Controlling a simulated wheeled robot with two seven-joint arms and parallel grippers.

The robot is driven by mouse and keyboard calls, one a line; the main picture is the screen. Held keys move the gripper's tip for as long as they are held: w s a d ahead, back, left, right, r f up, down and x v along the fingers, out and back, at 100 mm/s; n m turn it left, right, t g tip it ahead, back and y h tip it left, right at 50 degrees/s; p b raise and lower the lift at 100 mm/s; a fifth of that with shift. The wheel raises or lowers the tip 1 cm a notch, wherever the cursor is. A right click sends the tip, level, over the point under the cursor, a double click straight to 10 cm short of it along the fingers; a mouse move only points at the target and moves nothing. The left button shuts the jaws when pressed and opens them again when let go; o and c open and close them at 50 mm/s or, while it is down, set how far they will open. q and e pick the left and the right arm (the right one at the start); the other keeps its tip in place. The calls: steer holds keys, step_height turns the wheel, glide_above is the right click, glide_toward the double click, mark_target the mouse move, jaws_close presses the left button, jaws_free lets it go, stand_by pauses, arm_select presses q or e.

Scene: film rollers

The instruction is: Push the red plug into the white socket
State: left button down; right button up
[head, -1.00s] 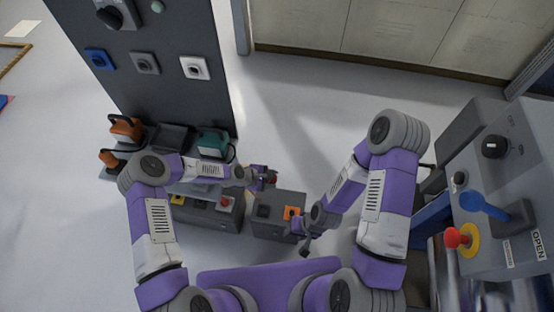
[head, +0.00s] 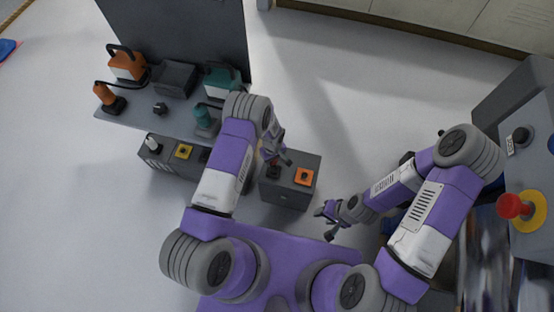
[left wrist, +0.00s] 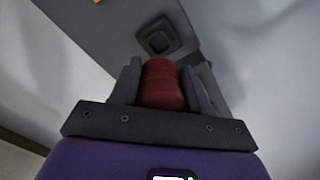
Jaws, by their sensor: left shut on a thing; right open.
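My left gripper (head: 277,157) is shut on the red plug (left wrist: 161,84), which stands between its fingers in the left wrist view. In the head view the plug shows only as a small dark red patch, partly covered by the gripper, over the small grey box (head: 287,200). A dark square recess (left wrist: 158,38) on a grey surface lies just beyond the plug in the left wrist view. My right gripper (head: 328,215) is open and empty, right of the box.
An orange square fitting (head: 304,177) is on the box's top. A grey shelf (head: 130,120) at left carries orange and teal tools. A lower unit has a yellow fitting (head: 184,151). A console with a red knob (head: 515,206) stands at right. Open floor lies behind the box.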

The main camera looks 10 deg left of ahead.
arm_select(q)
steer(key=b, duration=0.3)
glide_above(273, 171)
steer(key=f, duration=0.4)
steer(key=shift+w+d+f, duration=0.1)
steer(key=shift+w+f, duration=0.15)
steer(key=shift+f, duration=0.05)
steer(key=shift+f+p, duration=0.25)
steer(key=shift+p, duration=0.05)
steer(key=shift+f, duration=0.8)
steer(key=shift+s+d, duration=0.15)
steer(key=shift+f, duration=0.5)
steer(key=shift+s+a+f, duration=0.15)
steer(key=shift+a+f, duration=0.05)
steer(key=shift+f, duration=0.75)
steer(key=shift+r+p, duration=0.35)
steer(key=shift+r, duration=0.25)
stand_by(0.7)
